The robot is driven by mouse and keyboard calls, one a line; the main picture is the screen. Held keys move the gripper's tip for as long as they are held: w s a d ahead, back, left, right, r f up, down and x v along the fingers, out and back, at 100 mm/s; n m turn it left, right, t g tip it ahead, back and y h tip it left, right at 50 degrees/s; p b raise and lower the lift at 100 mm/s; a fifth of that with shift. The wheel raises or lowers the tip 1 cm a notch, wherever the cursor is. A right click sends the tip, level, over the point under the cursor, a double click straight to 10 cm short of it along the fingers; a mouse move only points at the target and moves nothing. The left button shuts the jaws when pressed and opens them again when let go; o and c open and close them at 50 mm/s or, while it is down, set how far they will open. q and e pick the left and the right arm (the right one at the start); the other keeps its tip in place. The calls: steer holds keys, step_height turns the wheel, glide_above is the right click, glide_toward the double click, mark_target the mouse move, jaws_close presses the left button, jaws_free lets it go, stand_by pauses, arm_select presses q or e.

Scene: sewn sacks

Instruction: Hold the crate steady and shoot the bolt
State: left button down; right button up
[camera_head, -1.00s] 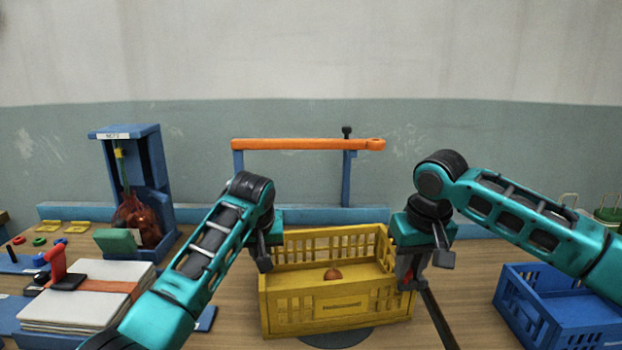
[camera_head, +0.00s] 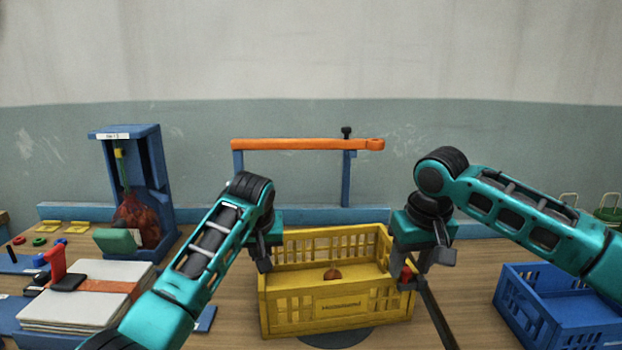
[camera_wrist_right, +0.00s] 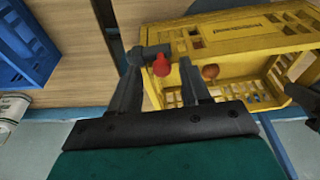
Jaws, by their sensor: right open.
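The yellow crate (camera_head: 283,313) stands upright on the table, with one round orange-brown thing (camera_head: 332,274) inside. A red knob (camera_head: 407,274), apparently the bolt's handle, is at the crate's right end. In the right wrist view the knob (camera_wrist_right: 161,66) lies between the fingers of my open right gripper (camera_wrist_right: 162,78); contact is not clear. My left gripper (camera_head: 264,258) is at the crate's left end; its fingertips are partly hidden, and I cannot tell whether they close on the wall. The bolt's shaft is mostly hidden.
A blue crate (camera_head: 510,305) stands at the right. A blue stand (camera_head: 157,185) with a hanging netted bag (camera_head: 136,218) and a stack of white sheets (camera_head: 80,300) are at the left. An orange bar (camera_head: 300,144) on blue posts rises behind the yellow crate.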

arm_select(q)
steer(key=shift+f, duration=0.1)
arm_select(e)
steer(key=shift+r, duration=3.8)
arm_select(q)
steer(key=c, duration=1.1)
jaws_free()
steer(key=p+v, duration=0.3)
steer(key=p, duration=0.1)
steer(key=shift+w, duration=0.15)
steer(key=shift+s+r, duration=0.2)
steer(key=shift+r, duration=0.15)
steer(key=shift+v, duration=1.7)
arm_select(e)
steer(key=shift+r, duration=2.05)
arm_select(q)
steer(key=shift+s, duration=0.15)
arm_select(e)
steer(key=shift+s, duration=0.1)
